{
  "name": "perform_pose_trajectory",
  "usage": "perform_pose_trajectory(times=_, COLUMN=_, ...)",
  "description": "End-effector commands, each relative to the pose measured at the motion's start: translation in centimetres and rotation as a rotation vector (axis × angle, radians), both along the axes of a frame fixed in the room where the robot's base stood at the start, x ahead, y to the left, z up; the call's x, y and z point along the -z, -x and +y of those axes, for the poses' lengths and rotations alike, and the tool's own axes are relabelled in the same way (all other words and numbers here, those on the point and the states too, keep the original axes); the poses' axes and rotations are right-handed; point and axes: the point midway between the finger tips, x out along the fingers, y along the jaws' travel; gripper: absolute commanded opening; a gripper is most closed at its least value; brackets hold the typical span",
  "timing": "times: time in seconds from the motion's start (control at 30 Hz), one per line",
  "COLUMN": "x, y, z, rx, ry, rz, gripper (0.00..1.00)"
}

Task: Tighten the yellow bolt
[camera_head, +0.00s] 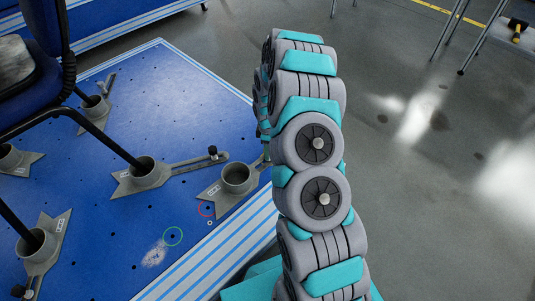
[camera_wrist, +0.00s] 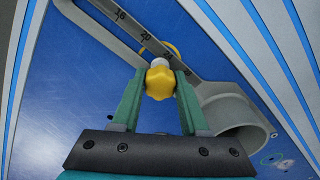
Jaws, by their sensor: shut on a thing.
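The yellow bolt (camera_wrist: 159,83), a lobed knob, sits between the two green fingers of my gripper (camera_wrist: 160,76) in the wrist view. The fingers are shut on it, one at each side. A pale collar shows just beyond the knob, beside the slotted grey arm (camera_wrist: 115,32) with number marks. That arm joins a round grey cup (camera_wrist: 234,111) at the right. Part of another yellow round shape (camera_wrist: 173,47) shows behind the slotted arm. In the head view my arm hides the bolt and my gripper.
In the head view, several grey clamps with cups (camera_head: 147,170) stand on the blue platform (camera_head: 170,75). The chair (camera_head: 30,85) is at the left with its legs in the cups. A hammer-like tool (camera_head: 517,30) lies at top right. Grey floor (camera_head: 430,190) to the right is clear.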

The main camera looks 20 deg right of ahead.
Motion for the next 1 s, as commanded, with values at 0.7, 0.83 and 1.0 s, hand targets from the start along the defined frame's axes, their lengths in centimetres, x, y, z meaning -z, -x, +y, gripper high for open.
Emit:
perform_pose_trajectory(times=0.7, x=-0.13, y=-0.07, z=-0.09, rx=0.405, ry=0.001, rz=-0.002, gripper=0.0)
perform_pose_trajectory(times=0.83, x=-0.1, y=-0.09, z=-0.07, rx=0.493, ry=0.0, rz=-0.003, gripper=0.0)
perform_pose_trajectory(times=1.0, x=-0.08, y=-0.09, z=-0.03, rx=0.503, ry=-0.001, rz=-0.003, gripper=0.0)
